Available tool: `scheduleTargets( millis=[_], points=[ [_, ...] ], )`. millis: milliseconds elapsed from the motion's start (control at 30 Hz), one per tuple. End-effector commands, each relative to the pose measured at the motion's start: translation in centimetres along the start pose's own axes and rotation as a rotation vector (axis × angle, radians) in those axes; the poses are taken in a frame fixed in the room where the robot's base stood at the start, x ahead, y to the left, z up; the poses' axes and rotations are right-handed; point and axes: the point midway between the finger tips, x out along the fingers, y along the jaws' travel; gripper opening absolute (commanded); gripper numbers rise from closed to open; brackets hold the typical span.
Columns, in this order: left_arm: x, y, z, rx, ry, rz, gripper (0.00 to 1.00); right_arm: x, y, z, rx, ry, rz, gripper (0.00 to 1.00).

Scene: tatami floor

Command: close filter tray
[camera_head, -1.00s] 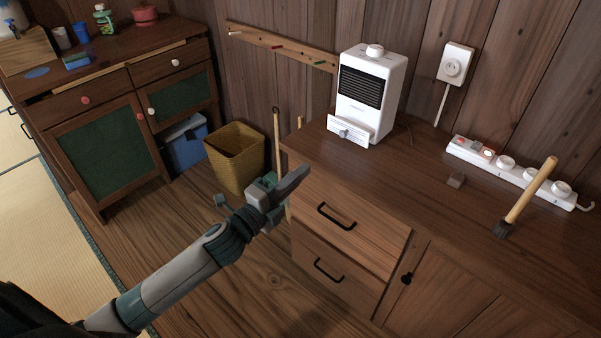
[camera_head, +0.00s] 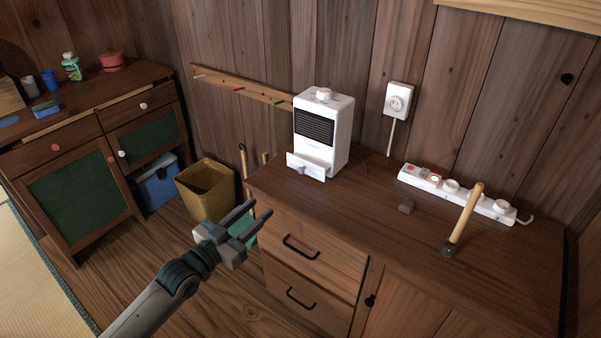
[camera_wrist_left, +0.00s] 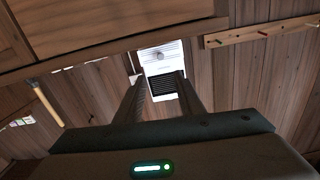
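A white box-shaped appliance (camera_head: 325,135) with a dark grille and a top knob stands upright on the wooden cabinet. Its filter tray (camera_head: 305,168), a white front panel with a small knob, sticks out at the bottom front. My left gripper (camera_head: 260,208) is open and empty, in front of the cabinet, left of and below the tray, not touching it. In the left wrist view the appliance (camera_wrist_left: 161,83) appears upside down beyond the two spread fingers, with the tray (camera_wrist_left: 158,55) above the grille. My right gripper is not in view.
A wall rail (camera_head: 240,88) runs behind. A yellow bin (camera_head: 207,188) stands left on the floor.

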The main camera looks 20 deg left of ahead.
Motion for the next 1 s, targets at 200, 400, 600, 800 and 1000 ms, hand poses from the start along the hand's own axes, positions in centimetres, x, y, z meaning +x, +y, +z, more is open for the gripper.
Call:
scheduleTargets(
  millis=[200, 400, 600, 800, 1000],
  points=[
    [-0.2, -0.3, -0.1, -0.077, 0.0, -0.002, 0.35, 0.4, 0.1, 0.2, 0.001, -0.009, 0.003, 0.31],
    [-0.1, -0.3, -0.1, -0.073, 0.0, -0.002, 0.35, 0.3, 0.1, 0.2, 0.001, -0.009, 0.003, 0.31],
    [0.3, -0.3, -0.1, -0.072, 0.001, -0.002, 0.35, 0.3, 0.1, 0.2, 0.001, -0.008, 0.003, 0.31],
    [1.9, -0.3, -0.1, -0.073, 0.002, -0.003, 0.35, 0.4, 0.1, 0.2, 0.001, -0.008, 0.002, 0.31],
    [4.6, -0.3, -0.2, -0.071, 0.002, -0.003, 0.35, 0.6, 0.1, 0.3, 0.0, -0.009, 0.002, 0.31]
  ],
)
